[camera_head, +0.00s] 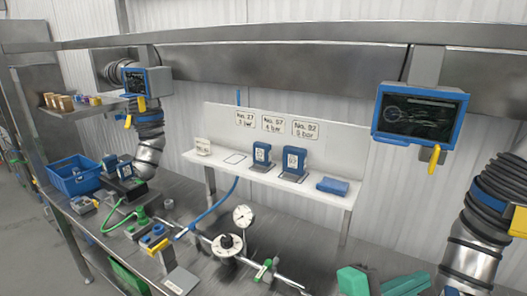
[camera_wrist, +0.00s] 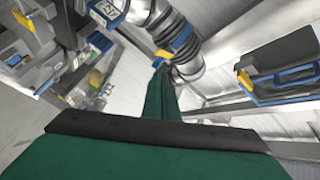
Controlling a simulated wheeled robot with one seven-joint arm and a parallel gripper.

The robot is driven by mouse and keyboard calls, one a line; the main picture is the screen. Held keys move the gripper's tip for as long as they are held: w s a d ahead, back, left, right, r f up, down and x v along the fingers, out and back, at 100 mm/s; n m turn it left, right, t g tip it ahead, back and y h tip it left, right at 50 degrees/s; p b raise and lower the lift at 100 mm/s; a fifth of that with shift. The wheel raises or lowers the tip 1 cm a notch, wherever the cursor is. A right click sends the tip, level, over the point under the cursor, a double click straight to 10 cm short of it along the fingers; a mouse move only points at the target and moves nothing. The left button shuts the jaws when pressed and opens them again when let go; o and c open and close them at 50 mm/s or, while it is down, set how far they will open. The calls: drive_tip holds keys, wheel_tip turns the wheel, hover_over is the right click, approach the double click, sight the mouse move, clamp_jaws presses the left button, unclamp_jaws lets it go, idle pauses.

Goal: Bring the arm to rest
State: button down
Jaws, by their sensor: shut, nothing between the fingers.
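My gripper (camera_wrist: 160,68) shows in the wrist view as green fingers closed together, with nothing between them. A dark bar and a wide green body lie behind them at the bottom of that view. The fingers point up into the room and appear to touch nothing. In the head view, green parts (camera_head: 352,281) show at the bottom edge right of centre; I cannot tell whether they are my arm.
A bench (camera_head: 185,207) carries a gauge (camera_head: 243,216), a pipe with valves and a blue crate (camera_head: 75,177). A white shelf (camera_head: 258,172) holds blue devices. Ribbed ducts (camera_head: 149,140) and screens (camera_head: 419,112) hang at left and right.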

drive_tip(key=w+a+f+n+t+y, duration=0.1)
drive_tip(key=w+a+f+n+t, duration=0.2)
drive_tip(key=n+t, duration=0.35)
drive_tip(key=w+a+f+n+t+y, duration=0.1)
drive_tip(key=w+a+n+t, duration=0.35)
drive_tip(key=n, duration=0.35)
drive_tip(key=s+a+f+n+t+y, duration=0.1)
drive_tip(key=s+a+f+n+y, duration=0.1)
drive_tip(key=a+f+n+y, duration=0.4)
drive_tip(key=s+a+f+n+t+y, duration=0.2)
drive_tip(key=a+f+n+y, duration=0.15)
drive_tip(key=f, duration=0.45)
drive_tip(key=s+a+f+n+g+y, duration=0.2)
drive_tip(key=s+a+f+n+y, duration=0.3)
drive_tip(key=s+f, duration=0.5)
drive_tip(key=s+a+f+m+g, duration=0.1)
drive_tip(key=s+a+f, duration=0.2)
drive_tip(key=s, duration=0.4)
drive_tip(key=s+a+f+m, duration=0.1)
drive_tip(key=s+a, duration=0.3)
drive_tip(key=s, duration=0.4)
drive_tip(key=shift+s+a+f+m+g, duration=0.2)
drive_tip(key=shift+s+f+m+g, duration=0.15)
drive_tip(key=shift+f, duration=0.55)
drive_tip(key=shift+y, duration=0.25)
